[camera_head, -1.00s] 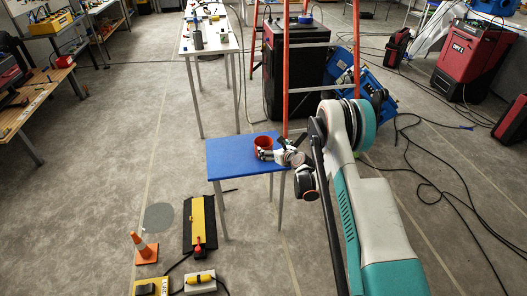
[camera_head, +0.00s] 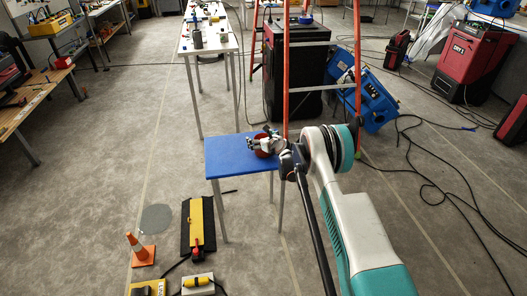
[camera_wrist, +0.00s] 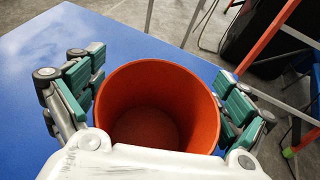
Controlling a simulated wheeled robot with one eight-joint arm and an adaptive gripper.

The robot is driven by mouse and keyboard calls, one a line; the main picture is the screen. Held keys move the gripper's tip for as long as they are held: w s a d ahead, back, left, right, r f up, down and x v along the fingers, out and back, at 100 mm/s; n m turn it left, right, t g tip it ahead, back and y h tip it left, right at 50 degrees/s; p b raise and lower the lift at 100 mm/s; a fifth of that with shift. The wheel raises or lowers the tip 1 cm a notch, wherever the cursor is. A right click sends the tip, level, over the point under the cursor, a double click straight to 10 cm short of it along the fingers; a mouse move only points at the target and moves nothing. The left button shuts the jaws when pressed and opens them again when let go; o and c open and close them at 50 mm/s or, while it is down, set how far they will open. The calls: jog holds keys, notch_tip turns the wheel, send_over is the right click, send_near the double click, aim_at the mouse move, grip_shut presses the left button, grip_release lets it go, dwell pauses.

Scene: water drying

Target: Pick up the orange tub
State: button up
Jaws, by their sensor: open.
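The orange tub (camera_wrist: 157,88) stands upright and looks empty on the blue table (camera_wrist: 70,30). In the wrist view it sits between the two open fingers of my gripper (camera_wrist: 160,95), one finger on its left and one on its right. A small gap shows at the left finger; I cannot tell whether the right finger touches the rim. In the head view the tub (camera_head: 263,153) is mostly covered by my gripper (camera_head: 264,144), which is over the right side of the blue table (camera_head: 225,158).
An orange ladder (camera_head: 357,70) stands behind the table, near a black and red machine (camera_head: 295,70) and a blue machine (camera_head: 372,102). A white table (camera_head: 208,45) is farther back.

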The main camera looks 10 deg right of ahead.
jog(key=shift+w, duration=0.25)
jog(key=c, duration=1.2)
